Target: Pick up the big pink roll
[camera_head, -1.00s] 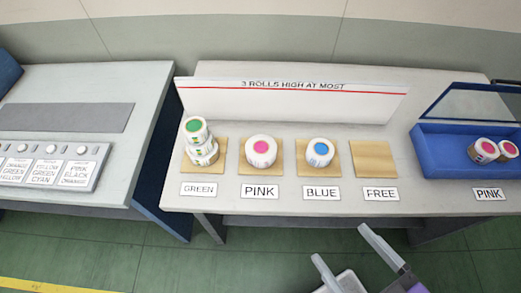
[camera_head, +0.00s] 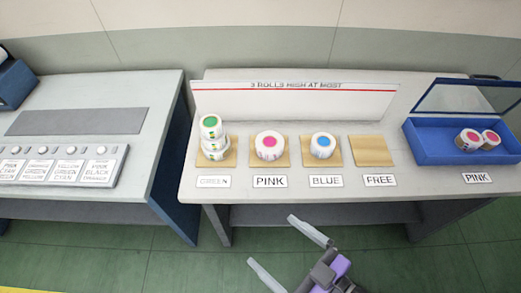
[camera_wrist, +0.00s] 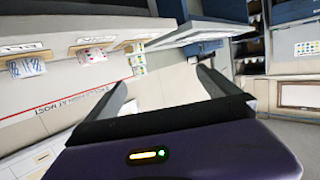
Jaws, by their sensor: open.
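A white roll with a pink centre (camera_head: 269,146) stands on the wooden pad above the PINK label (camera_head: 270,181). Two more pink-centred rolls lie in the blue bin at the right, a left one (camera_head: 468,140) and a right one (camera_head: 490,140); they look somewhat smaller. My gripper (camera_head: 288,252) is open and empty, in front of the table and well apart from every roll.
Stacked green-centred rolls (camera_head: 211,128) stand at the left, and a blue-centred roll (camera_head: 322,145) stands right of the pink one. The FREE pad (camera_head: 371,151) is empty. A white board (camera_head: 300,102) reads "3 rolls high at most". The blue bin (camera_head: 430,150) has a raised clear lid.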

